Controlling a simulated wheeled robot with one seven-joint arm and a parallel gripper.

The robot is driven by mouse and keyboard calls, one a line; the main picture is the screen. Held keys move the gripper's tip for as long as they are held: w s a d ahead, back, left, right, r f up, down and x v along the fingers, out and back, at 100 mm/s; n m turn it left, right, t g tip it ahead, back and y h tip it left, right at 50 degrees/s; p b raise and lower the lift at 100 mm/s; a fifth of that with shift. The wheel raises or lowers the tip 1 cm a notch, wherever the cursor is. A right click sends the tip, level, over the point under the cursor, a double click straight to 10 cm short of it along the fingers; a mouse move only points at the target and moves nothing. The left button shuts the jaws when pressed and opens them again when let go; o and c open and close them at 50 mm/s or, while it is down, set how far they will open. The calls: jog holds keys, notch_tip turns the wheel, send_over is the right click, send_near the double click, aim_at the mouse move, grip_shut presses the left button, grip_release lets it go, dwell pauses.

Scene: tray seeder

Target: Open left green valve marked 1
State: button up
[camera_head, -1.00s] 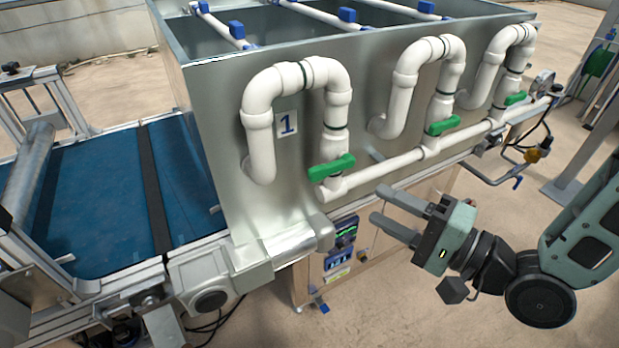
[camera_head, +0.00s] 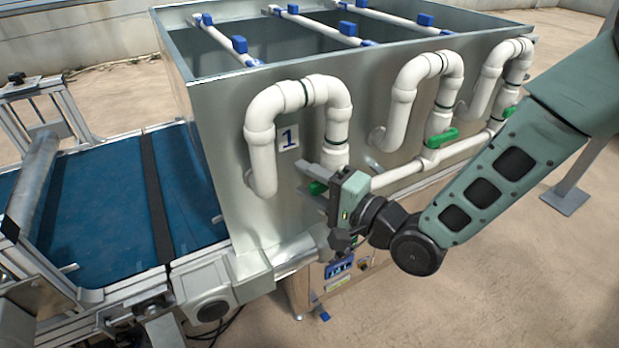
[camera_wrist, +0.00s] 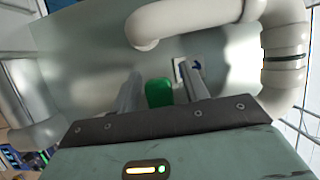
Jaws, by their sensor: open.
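The left green valve handle (camera_head: 317,188) sits low on the white pipe (camera_head: 337,125) beside the plate marked 1 (camera_head: 288,137). In the head view my gripper (camera_head: 318,178) is at this valve and hides most of the handle. In the wrist view the green handle (camera_wrist: 159,92) shows between the two fingers of my gripper (camera_wrist: 160,88). The fingers are open, with a gap on both sides of the handle. I cannot tell whether either finger touches it.
Another green valve (camera_head: 442,138) and its white pipe are to the right. The metal tank (camera_head: 215,120) stands behind the pipes. A blue conveyor belt (camera_head: 100,200) lies to the left. Open floor is at the lower right.

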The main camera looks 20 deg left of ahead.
jog(key=shift+a, duration=0.1)
grip_shut()
